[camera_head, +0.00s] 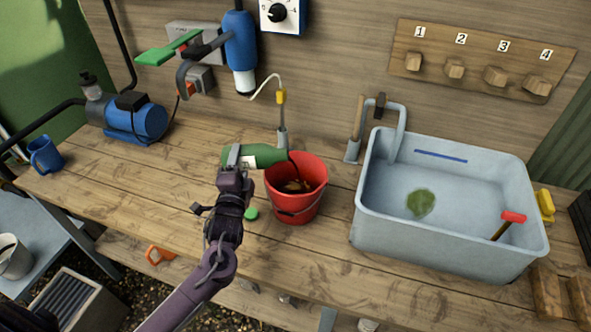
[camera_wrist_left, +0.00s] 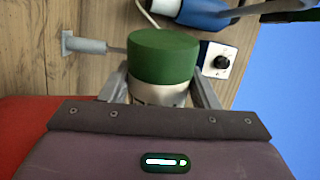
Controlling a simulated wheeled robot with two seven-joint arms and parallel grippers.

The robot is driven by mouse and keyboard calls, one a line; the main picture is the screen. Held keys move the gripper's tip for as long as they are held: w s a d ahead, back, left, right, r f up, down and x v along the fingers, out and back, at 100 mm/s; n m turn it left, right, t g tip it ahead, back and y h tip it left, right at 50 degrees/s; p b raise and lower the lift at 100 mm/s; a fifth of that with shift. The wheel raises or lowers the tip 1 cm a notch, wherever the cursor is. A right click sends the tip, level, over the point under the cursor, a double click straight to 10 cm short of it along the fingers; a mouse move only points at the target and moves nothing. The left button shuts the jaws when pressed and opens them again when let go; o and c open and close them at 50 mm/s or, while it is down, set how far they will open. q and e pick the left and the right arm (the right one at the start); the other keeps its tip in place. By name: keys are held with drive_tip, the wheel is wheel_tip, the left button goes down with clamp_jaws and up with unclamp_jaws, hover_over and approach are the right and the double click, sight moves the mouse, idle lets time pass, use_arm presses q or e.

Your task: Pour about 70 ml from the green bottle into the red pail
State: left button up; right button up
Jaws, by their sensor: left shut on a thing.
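The green bottle (camera_head: 262,154) lies nearly on its side, its neck end over the left rim of the red pail (camera_head: 299,192). My left gripper (camera_head: 240,158) is shut on the bottle and holds it above the table, left of the pail. In the left wrist view the bottle's green end (camera_wrist_left: 163,58) stands up between the two fingers. A dark thin streak shows at the bottle's mouth, and brown liquid lies in the pail. A green cap (camera_head: 251,213) lies on the table left of the pail. My right gripper is in neither view.
A grey basin (camera_head: 367,213) stands right of the pail, with a red-handled tool (camera_head: 512,217) inside. A blue mug (camera_head: 45,155) and a blue pump (camera_head: 137,119) stand at the left. The table's left-middle is clear.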

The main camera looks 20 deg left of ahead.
use_arm(q)
drive_tip(key=shift+s+a+r, duration=0.1)
drive_tip(key=shift+s+a, duration=0.1)
drive_tip(key=shift+a, duration=0.2)
drive_tip(key=shift+m+p, duration=0.5)
drive_tip(key=shift+m, duration=0.1)
idle(1.3)
drive_tip(key=f+n+b, duration=0.1)
drive_tip(key=b, duration=0.1)
drive_tip(key=a+f+n+b, duration=0.1)
drive_tip(key=b, duration=0.1)
drive_tip(key=shift+s+f+n, duration=0.2)
drive_tip(key=shift+n, duration=0.2)
drive_tip(key=shift+a+n+y+b, duration=0.15)
drive_tip(key=shift+n+y+b, duration=0.15)
drive_tip(key=shift+n+y, duration=0.1)
drive_tip(key=shift+r+n+p, duration=0.15)
drive_tip(key=shift+n+p, duration=0.25)
drive_tip(key=shift+w+d+n, duration=0.15)
drive_tip(key=shift+d+n, duration=0.35)
drive_tip(key=shift+n, duration=0.5)
